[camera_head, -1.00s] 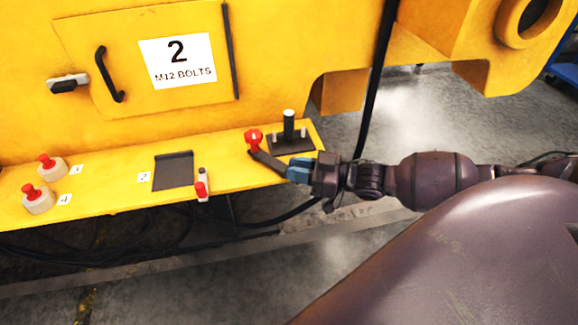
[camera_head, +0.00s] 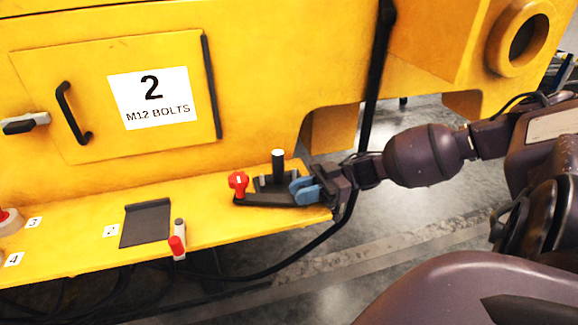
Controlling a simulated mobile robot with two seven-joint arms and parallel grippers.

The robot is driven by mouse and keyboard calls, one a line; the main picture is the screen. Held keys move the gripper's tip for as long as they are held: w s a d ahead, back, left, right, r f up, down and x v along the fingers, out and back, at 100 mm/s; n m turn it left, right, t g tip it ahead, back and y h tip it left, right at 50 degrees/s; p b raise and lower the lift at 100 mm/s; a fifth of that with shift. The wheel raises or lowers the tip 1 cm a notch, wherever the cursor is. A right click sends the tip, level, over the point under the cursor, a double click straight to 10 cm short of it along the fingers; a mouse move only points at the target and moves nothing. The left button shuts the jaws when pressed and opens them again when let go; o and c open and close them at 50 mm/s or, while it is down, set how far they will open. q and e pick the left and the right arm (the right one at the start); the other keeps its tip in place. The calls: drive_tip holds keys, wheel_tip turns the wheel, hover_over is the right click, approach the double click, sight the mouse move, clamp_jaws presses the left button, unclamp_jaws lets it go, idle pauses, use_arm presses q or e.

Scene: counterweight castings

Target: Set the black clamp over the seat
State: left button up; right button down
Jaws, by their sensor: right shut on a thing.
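The black clamp (camera_head: 270,199) is a dark bar with a red knob (camera_head: 238,182) at its left end. My right gripper (camera_head: 307,190), with blue fingers, is shut on the clamp's right end and comes in from the right. The seat (camera_head: 268,183) is a black plate near the shelf's right end, with a dark, white-topped post and short pale pins. The clamp lies across the near side of the seat in the picture and hides its front edge. I cannot tell whether they touch. My left gripper is not in view.
The yellow shelf (camera_head: 80,243) carries a black bracket plate (camera_head: 147,224) and a red-and-white item (camera_head: 178,241). Behind it stands a yellow wall with a door labelled 2 M12 BOLTS (camera_head: 151,97). A black upright cable or bar (camera_head: 374,90) runs behind my right wrist.

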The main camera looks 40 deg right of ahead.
drive_tip(key=shift+w+d+f+n+g+y+b, duration=0.4)
drive_tip(key=shift+w+d+n+g+b, duration=0.2)
drive_tip(key=shift+g, duration=0.5)
drive_tip(key=shift+w+d+r+n+g+b, duration=0.35)
drive_tip(key=shift+w+n+g+b, duration=0.3)
drive_tip(key=shift+g, duration=0.25)
drive_tip(key=shift+d, duration=0.1)
drive_tip(key=shift+r, duration=0.1)
drive_tip(key=c, duration=1)
unclamp_jaws()
drive_tip(key=shift+c, duration=0.2)
